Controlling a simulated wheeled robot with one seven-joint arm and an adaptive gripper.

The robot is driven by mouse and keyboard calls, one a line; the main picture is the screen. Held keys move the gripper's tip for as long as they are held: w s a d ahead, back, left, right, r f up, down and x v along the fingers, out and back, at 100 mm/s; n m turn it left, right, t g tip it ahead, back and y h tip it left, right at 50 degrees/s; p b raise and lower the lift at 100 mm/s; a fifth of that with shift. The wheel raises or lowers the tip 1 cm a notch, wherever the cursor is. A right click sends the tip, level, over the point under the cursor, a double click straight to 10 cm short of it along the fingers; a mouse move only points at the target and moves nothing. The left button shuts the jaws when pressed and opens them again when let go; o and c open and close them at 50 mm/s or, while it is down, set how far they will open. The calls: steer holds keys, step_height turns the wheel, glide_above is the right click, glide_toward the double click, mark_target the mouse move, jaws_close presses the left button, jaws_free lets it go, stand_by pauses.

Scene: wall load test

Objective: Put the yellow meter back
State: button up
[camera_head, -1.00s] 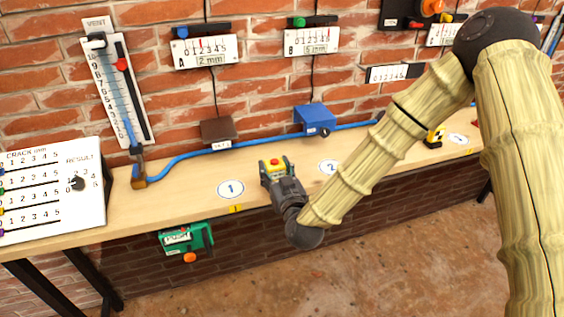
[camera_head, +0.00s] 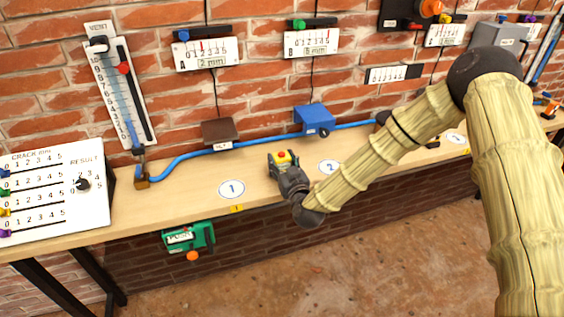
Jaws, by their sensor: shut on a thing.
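My gripper (camera_head: 284,164) is over the bench between the round marks 1 and 2, seen from behind. It is shut on a small yellow thing with a red top (camera_head: 282,156), which I take to be the yellow meter. Its lower part and the fingertips are hard to make out, and I cannot tell whether it touches the bench. On the wall, gauge A (camera_head: 207,54) has a blue knob, gauge B (camera_head: 311,44) a green one, and a third gauge (camera_head: 445,34) a yellow one.
The wooden bench (camera_head: 205,212) is clear around mark 1 (camera_head: 231,189). A blue hose (camera_head: 262,141) runs along its back past a blue box (camera_head: 314,119). A crack result board (camera_head: 52,190) stands at left, and a green device (camera_head: 188,237) hangs at the front edge.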

steer(key=shift+f, duration=0.25)
steer(key=shift+f, duration=0.1)
steer(key=shift+f, duration=0.15)
steer(key=o, duration=1.4)
steer(key=shift+s+r, duration=0.1)
steer(key=shift+r, duration=0.1)
steer(key=b+v, duration=0.2)
steer(key=v, duration=0.9)
steer(key=shift+s+d, duration=0.1)
steer(key=shift+s, duration=0.3)
